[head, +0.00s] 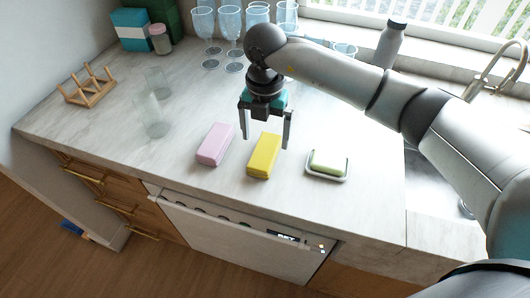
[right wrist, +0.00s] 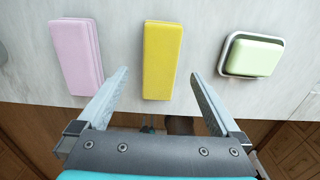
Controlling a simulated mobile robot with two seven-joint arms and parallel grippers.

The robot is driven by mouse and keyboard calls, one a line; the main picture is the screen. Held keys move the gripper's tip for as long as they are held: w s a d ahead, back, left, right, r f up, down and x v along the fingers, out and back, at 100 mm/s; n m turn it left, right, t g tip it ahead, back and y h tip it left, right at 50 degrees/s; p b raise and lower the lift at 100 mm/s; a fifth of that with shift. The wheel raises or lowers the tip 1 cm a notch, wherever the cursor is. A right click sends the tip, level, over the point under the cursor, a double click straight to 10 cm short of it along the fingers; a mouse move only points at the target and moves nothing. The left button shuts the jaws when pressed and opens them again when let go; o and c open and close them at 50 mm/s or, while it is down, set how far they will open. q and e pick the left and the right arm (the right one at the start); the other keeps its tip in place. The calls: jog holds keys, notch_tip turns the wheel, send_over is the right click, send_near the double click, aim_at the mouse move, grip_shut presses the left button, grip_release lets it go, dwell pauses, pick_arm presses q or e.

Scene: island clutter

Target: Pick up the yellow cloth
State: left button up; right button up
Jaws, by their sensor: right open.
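The yellow cloth (head: 263,156) is a folded oblong block lying flat on the countertop, between a pink folded cloth and a soap dish. In the right wrist view the yellow cloth (right wrist: 162,60) lies ahead of and between the finger lines. My right gripper (head: 266,140) is open, pointing down above the yellow cloth, with its fingers spread wider than the cloth. In the right wrist view my right gripper (right wrist: 158,85) is empty, and no finger visibly touches the cloth. My left gripper does not show.
The pink cloth (head: 215,144) lies close on the left. A soap dish (head: 327,177) holding green soap (head: 329,162) stands on the right. Clear glasses (head: 153,122), a wooden rack (head: 88,88) and several bluish goblets (head: 230,24) stand farther away. The counter's front edge is near the cloth.

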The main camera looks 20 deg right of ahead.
aim_at(265, 149)
jog(key=shift+s+f, duration=0.1)
jog(key=shift+f, duration=0.7)
notch_tip(265, 149, down, 3)
jog(key=shift+f, duration=0.4)
jog(key=shift+c, duration=0.5)
jog(key=c, duration=1.3)
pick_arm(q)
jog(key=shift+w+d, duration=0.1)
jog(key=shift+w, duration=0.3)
pick_arm(e)
jog(key=shift+r, duration=0.15)
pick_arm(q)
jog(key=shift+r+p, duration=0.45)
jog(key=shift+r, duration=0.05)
pick_arm(e)
notch_tip(265, 149, up, 20)
jog(key=shift+f, duration=0.1)
